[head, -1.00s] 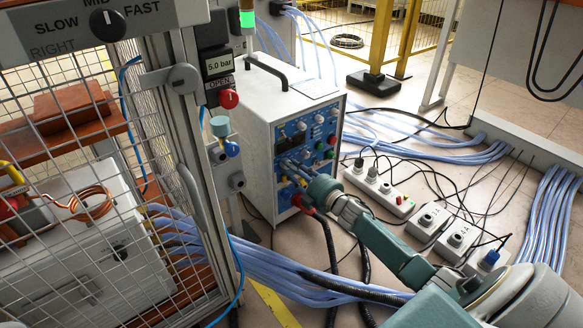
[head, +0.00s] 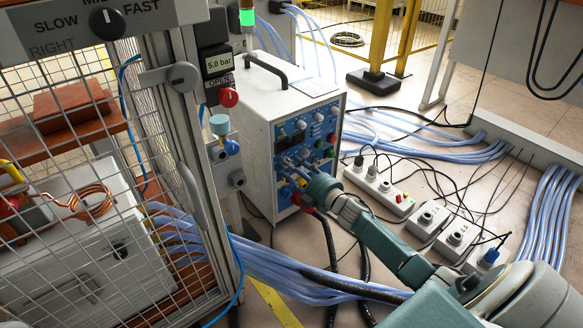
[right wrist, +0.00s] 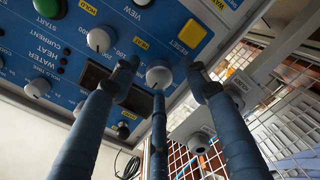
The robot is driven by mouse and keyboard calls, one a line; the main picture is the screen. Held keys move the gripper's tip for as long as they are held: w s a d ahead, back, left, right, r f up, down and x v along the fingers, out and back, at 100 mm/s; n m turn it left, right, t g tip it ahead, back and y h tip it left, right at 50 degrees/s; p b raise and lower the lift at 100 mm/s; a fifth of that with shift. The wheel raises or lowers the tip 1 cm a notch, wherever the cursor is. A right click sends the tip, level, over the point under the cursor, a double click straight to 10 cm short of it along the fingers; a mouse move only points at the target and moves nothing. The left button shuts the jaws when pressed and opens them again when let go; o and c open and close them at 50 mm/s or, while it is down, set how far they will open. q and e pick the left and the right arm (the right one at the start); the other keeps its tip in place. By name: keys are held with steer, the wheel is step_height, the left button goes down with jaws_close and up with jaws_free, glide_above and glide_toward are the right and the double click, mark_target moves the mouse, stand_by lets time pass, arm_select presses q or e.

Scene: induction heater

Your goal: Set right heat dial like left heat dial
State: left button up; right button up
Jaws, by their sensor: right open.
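The heater unit (head: 262,120) is a white box with a blue front panel of white dials and coloured buttons. In the right wrist view the panel appears turned nearly upside down. My right gripper (head: 294,178) is at the lower part of this panel. In the right wrist view its three blue fingers (right wrist: 160,85) are spread open around a white dial (right wrist: 158,74), with no clear grip on it. Another white dial (right wrist: 98,40) and a further one (right wrist: 38,88) sit to its left. I cannot tell which are the left and right heat dials. My left gripper is not in view.
A mesh cage (head: 95,200) with a copper coil (head: 90,202) stands left of the heater. Blue hoses (head: 270,272) run low in front of it. Power strips (head: 380,188) and loose cables lie on the floor to the right.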

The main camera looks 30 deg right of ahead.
steer(key=shift+s, duration=0.1)
steer(key=s+d, duration=0.1)
steer(key=s, duration=1)
steer(key=shift+s+r, duration=0.25)
steer(key=shift+s, duration=0.1)
steer(key=shift+s, duration=0.1)
